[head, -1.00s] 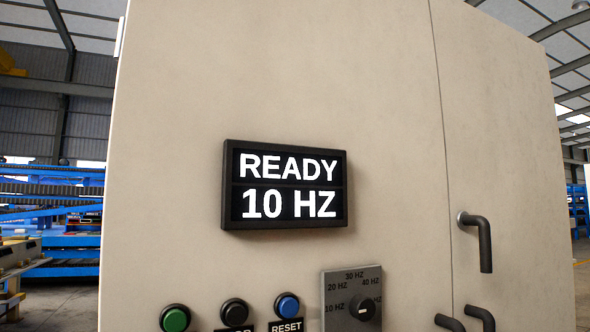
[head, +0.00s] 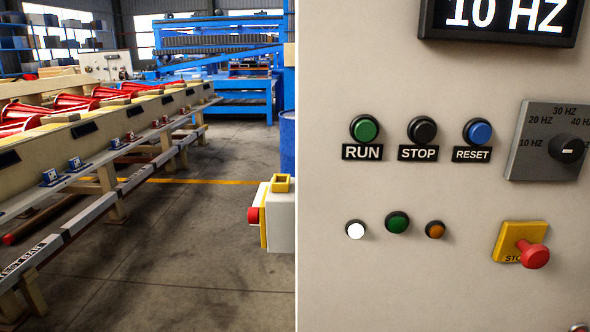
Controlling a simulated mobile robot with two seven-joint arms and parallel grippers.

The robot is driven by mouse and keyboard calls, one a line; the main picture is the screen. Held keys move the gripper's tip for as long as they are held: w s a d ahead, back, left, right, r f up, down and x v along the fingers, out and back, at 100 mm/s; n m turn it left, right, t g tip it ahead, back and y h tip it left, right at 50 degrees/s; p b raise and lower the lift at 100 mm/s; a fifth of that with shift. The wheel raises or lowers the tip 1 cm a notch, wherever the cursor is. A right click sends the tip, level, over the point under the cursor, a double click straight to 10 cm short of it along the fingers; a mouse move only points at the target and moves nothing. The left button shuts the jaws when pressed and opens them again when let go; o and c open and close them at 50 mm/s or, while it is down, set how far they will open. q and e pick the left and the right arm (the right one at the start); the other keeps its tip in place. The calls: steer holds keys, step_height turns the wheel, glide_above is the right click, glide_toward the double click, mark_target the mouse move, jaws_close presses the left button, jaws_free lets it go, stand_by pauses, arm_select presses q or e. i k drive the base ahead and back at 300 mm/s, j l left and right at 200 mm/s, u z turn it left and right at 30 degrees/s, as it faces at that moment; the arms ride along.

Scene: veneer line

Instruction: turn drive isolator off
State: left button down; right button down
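No switch marked as the drive isolator shows. The beige cabinet (head: 400,290) fills the right half of the head view. Its front carries the green RUN button (head: 366,129), black STOP button (head: 422,129), blue RESET button (head: 478,131) and a grey speed dial plate (head: 530,165) with a black knob (head: 568,150). A red mushroom stop button (head: 534,255) stands on a yellow plate (head: 511,240) at lower right. The display (head: 510,18) is cut off at the top and reads 10 HZ. Neither of my grippers is in view.
A grey box (head: 282,225) with a yellow plate and red knob juts out left of the cabinet edge. White (head: 355,231), green (head: 397,223) and amber (head: 435,230) lamps sit below the buttons. A long conveyor (head: 95,125) runs along the left; open floor (head: 190,225) lies between.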

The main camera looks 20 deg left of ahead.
mark_target(253, 212)
steer(key=i+j, duration=0.1)
steer(key=j, duration=0.35)
steer(key=i+j, duration=0.1)
steer(key=j, duration=0.4)
steer(key=i+j+u, duration=0.1)
steer(key=j, duration=0.35)
steer(key=j+z, duration=0.2)
steer(key=z, duration=0.15)
steer(key=j+z, duration=0.35)
steer(key=k+z, duration=0.1)
steer(key=z, duration=0.2)
steer(key=k+j+z, duration=0.1)
steer(key=j, duration=0.2)
steer(key=k+j+z, duration=0.1)
steer(key=j, duration=0.2)
steer(key=k+j+z, duration=0.15)
steer(key=k+j, duration=0.05)
steer(key=j, duration=0.1)
